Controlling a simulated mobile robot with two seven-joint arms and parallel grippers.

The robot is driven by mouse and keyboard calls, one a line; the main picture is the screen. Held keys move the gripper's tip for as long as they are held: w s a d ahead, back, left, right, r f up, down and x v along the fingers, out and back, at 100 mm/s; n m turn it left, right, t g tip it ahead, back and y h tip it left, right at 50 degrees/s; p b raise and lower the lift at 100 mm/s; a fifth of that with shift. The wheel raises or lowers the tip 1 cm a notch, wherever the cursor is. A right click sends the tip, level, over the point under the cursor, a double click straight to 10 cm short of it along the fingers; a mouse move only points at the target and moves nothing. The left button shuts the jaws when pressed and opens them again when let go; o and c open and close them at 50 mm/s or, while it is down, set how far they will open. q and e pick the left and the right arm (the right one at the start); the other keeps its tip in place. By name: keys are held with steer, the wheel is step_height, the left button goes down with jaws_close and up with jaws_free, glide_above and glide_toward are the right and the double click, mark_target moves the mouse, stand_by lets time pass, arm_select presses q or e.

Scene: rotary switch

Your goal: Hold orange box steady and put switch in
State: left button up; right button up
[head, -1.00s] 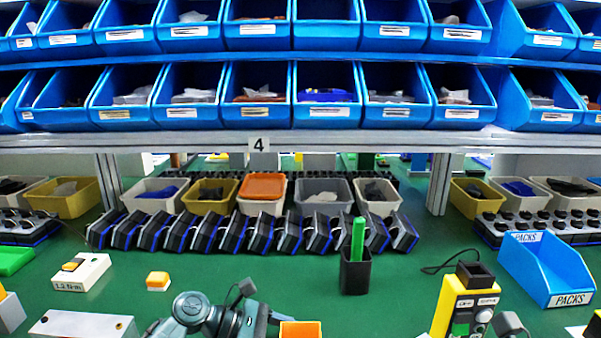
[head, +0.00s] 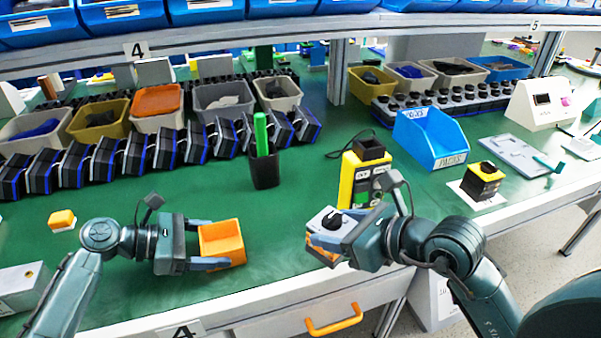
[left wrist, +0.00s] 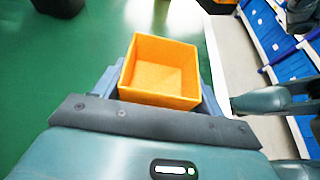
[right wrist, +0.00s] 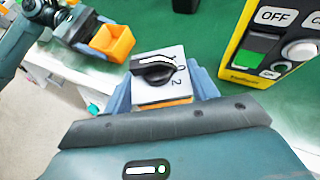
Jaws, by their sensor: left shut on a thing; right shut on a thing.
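The orange box (head: 222,243) is an open-topped box at the front of the green table. My left gripper (head: 212,248) is shut on it, with a finger along each of two sides. The box looks empty in the left wrist view (left wrist: 162,70). The rotary switch (head: 331,219) has a white plate with a black knob and an orange part below. My right gripper (head: 325,243) is shut on it and holds it to the right of the box, apart from it. The switch shows knob up in the right wrist view (right wrist: 158,80); its underside is mostly hidden.
A yellow control box (head: 352,180) stands just behind my right gripper. A black cup (head: 265,170) with a green stick stands behind the orange box. A blue PACKS bin (head: 430,138) is at right. Table between the two grippers is clear.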

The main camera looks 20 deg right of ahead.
steer(key=w+a+r+n+g+y, duration=0.1)
steer(key=w+a+n+g+y, duration=0.25)
steer(key=w+a, duration=0.35)
steer(key=n+g+y, duration=0.3)
steer(key=n+g, duration=0.3)
steer(key=n, duration=0.2)
glide_toward(201, 242)
steer(key=w+a+r, duration=0.2)
steer(key=a+r, duration=0.1)
steer(key=r, duration=0.2)
steer(key=shift+s+a+r+n+g, duration=0.15)
steer(key=shift+s+a+n+g, duration=0.2)
steer(key=shift+s+a+g, duration=0.15)
steer(key=shift+f, duration=1.1)
steer(key=shift+f, duration=0.25)
steer(key=shift+f, duration=2.4)
steer(key=o, duration=1.1)
